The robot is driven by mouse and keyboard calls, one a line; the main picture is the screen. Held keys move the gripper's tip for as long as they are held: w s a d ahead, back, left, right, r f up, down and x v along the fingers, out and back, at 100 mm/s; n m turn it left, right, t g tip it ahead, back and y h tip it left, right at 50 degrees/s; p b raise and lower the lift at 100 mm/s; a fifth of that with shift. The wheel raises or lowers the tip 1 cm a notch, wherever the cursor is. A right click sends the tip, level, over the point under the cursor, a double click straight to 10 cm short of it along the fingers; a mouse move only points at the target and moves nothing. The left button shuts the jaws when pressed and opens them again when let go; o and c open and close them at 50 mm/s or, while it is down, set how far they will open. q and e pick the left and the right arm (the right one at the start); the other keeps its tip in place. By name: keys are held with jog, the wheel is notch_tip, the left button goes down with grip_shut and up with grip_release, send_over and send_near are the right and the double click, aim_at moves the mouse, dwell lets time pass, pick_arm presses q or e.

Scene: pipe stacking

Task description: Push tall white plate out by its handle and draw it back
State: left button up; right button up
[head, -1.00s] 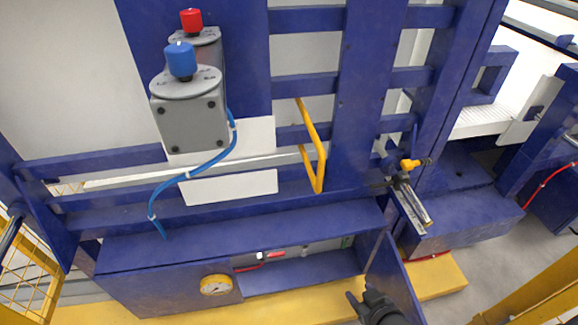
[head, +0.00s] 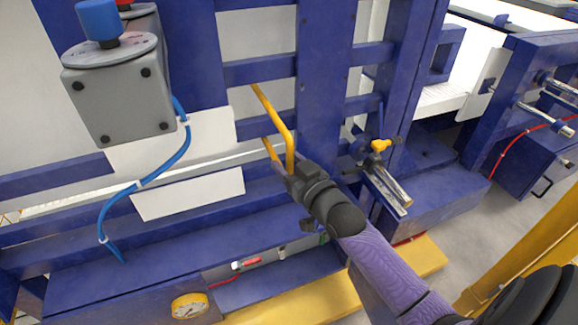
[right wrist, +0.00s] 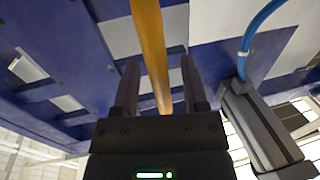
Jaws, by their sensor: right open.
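The yellow handle (head: 277,120) is a bent bar on the blue frame, in the middle of the head view. The tall white plate (head: 262,35) shows behind the blue bars, and much of it is hidden. My right gripper (head: 284,170) is at the lower end of the handle. In the right wrist view the yellow handle (right wrist: 150,45) runs between the two open fingers of the right gripper (right wrist: 157,85), with gaps on both sides. My left gripper is not in view.
A grey box with a blue knob (head: 98,22) and a blue hose (head: 160,170) stands to the left. A yellow-handled clamp (head: 380,146) is right of my gripper. Grey floor (head: 490,225) is clear at the right.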

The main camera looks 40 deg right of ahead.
grip_shut()
dwell(0.3)
dwell(1.1)
